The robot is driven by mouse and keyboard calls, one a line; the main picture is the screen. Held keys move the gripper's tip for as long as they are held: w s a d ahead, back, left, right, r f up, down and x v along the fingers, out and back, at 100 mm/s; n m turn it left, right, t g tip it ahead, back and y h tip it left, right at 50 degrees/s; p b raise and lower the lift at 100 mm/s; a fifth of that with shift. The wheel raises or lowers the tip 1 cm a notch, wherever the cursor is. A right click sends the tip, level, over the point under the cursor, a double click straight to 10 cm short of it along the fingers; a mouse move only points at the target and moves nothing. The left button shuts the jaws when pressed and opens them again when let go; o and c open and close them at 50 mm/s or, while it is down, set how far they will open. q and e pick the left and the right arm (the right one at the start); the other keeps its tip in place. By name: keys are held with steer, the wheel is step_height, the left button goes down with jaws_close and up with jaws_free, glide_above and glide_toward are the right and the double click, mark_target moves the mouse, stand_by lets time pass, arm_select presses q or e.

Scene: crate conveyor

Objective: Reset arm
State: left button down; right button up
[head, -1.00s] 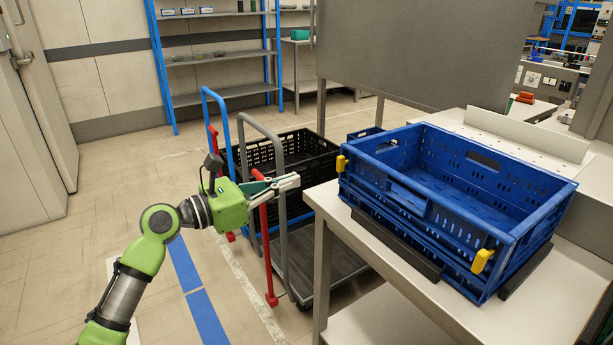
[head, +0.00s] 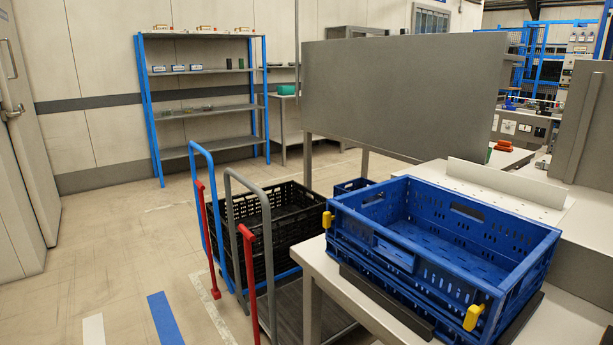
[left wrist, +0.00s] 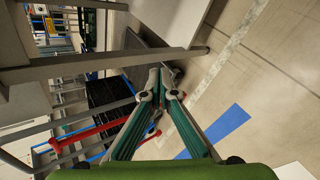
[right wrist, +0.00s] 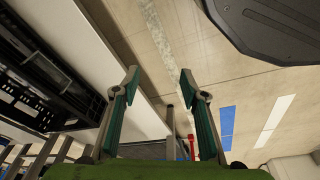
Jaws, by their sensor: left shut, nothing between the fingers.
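My left gripper (left wrist: 160,92) shows in the left wrist view with its fingertips together and nothing between them. It points past the table leg and the cart, over open floor. My right gripper (right wrist: 158,82) shows in the right wrist view with its fingers spread apart and empty, beside the table edge. Neither arm shows in the head view now. A blue crate (head: 408,262) stands on the white table (head: 318,262) at the right of the head view, empty inside, with yellow latches at its corners.
Carts with blue, grey and red handles (head: 205,235) stand left of the table, holding a black crate (head: 290,225). A grey panel (head: 400,95) stands behind. Blue shelving (head: 205,105) is at the back wall. The floor (head: 110,240) at left is clear.

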arm_select(q)
steer(key=s+a+f+m+g+y, duration=0.35)
steer(key=s+f+m, duration=0.45)
steer(key=s+f, duration=0.55)
steer(key=s+a+f+m+g+y+p, duration=0.1)
steer(key=s+a+f+m+p, duration=0.1)
steer(key=s+p, duration=0.4)
steer(key=s+a+f+m+g+y+p, duration=0.1)
steer(key=s+a+f+p, duration=0.3)
steer(key=s, duration=1.2)
steer(key=s+a+f+m+g+y+p, duration=0.1)
steer(key=s+a+f+m+p, duration=0.2)
steer(key=s, duration=0.7)
step_height(320, 180, down, 3)
steer(key=p, duration=0.4)
steer(key=shift+s+a+r+m+p, duration=0.2)
steer(key=shift+s+m+p, duration=0.1)
steer(key=shift+s+m, duration=0.1)
arm_select(e)
steer(key=s+d+f, duration=0.1)
steer(key=s+f, duration=0.1)
steer(key=s, duration=0.7)
steer(key=s+d+f+g, duration=0.1)
steer(key=s+d+f, duration=0.1)
steer(key=s, duration=0.8)
steer(key=shift+s+d+f+g, duration=0.15)
steer(key=shift+s+f+g, duration=0.15)
steer(key=shift+f, duration=0.35)
arm_select(q)
steer(key=shift+y, duration=0.25)
